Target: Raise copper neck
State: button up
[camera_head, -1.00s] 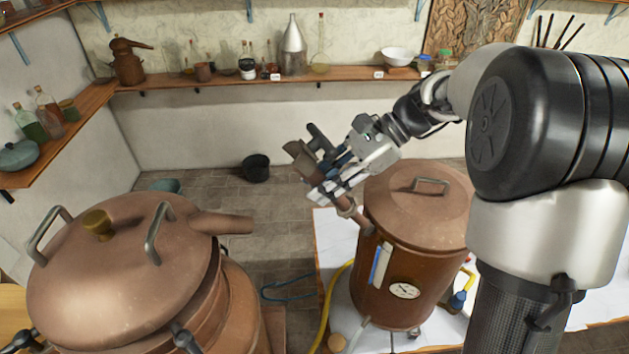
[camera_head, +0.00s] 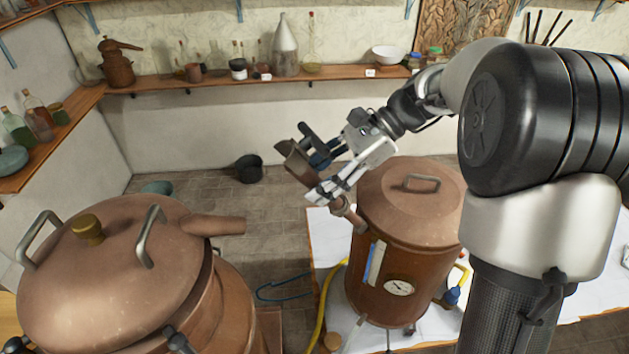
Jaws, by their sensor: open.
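The copper neck (camera_head: 298,163) shows as a short tilted copper tube, its open end up and left of the copper condenser vessel (camera_head: 400,270). A lower copper stub (camera_head: 347,213) rises from that vessel's side; my fingers hide whether the two pieces join. My gripper (camera_head: 322,178) is open, its fingers at the neck from the right side; I cannot tell whether they touch it. The big copper still (camera_head: 120,270) stands at the left, its spout (camera_head: 215,225) pointing right, apart from the neck.
The condenser stands on a white-topped table (camera_head: 325,232) with a yellow hose (camera_head: 325,305). Wall shelves (camera_head: 200,82) hold bottles and a small copper alembic (camera_head: 117,65). A dark pot (camera_head: 249,168) is on the floor. Open floor lies between still and condenser.

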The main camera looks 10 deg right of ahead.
jog(key=v, duration=1.1)
jog(key=s+f+n+t+h+b, duration=0.2)
jog(key=s+f+n+b, duration=0.3)
jog(key=f, duration=0.8)
jog(key=s+a+f+n+t+h+b, duration=0.1)
jog(key=s+f+n+h+b, duration=0.3)
jog(key=s+f+b, duration=0.7)
jog(key=s+f+n+t+h+b, duration=0.2)
jog(key=s+f+n+h+b, duration=0.2)
jog(key=f+b, duration=1.1)
jog(key=s+n+b, duration=0.1)
jog(key=s+n, duration=0.1)
jog(key=s, duration=0.2)
jog(key=shift+a+f+t, duration=0.25)
jog(key=shift+f+t, duration=0.15)
